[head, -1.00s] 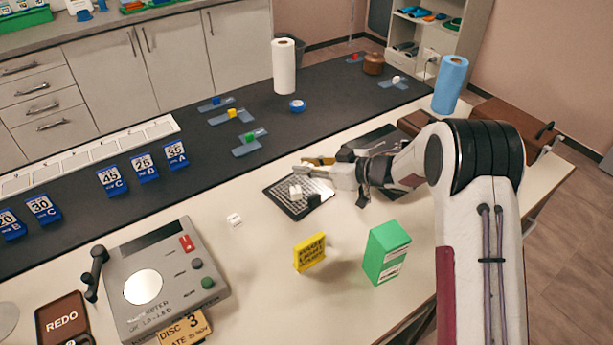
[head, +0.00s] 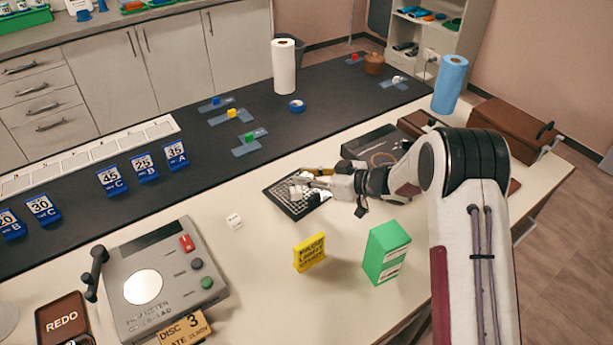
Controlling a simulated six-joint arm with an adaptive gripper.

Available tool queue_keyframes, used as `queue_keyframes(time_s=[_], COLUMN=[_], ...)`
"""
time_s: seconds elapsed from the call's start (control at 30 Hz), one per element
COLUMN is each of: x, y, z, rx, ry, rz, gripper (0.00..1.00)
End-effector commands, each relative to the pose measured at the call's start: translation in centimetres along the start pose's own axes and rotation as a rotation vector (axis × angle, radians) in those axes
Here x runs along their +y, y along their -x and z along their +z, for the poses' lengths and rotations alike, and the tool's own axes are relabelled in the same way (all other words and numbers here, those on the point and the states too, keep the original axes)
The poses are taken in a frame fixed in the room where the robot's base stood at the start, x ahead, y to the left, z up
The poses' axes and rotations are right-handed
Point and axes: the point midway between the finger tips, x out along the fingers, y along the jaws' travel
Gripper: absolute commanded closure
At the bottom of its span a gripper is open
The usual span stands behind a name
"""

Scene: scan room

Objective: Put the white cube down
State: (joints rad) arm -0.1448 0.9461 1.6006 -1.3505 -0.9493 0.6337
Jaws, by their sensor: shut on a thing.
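My gripper (head: 300,184) is over the black-rimmed grid plate (head: 281,205) in the middle of the white table. It is shut on a small white cube (head: 297,192), which the fingers partly cover. The cube is at or just above the plate; I cannot tell whether it touches. Another small white block (head: 234,220) with dark marks stands on the table left of the plate.
A yellow sign block (head: 310,252) and a green box (head: 386,252) stand in front of the plate. A grey instrument (head: 160,280) is at left. A dark tray (head: 375,145) lies behind my gripper. Small coloured cubes sit on blue cards on the dark strip.

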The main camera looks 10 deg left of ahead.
Motion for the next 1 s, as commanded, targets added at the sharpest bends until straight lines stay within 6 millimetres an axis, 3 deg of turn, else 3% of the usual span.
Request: queue_keyframes(time_s=[0.57, 0.6, 0.67, 1.0], x=[0.01, 0.01, 0.01, 0.01], y=[-0.37, -0.38, -0.37, -0.36], z=[0.89, 0.93, 0.9, 0.87], rx=[0.0, 0.0, 0.0, 0.0], ry=[0.0, 0.0, 0.0, 0.0], rz=[0.0, 0.0, 0.0, 0.0], gripper=[0.95, 0.78, 0.64, 0.64])
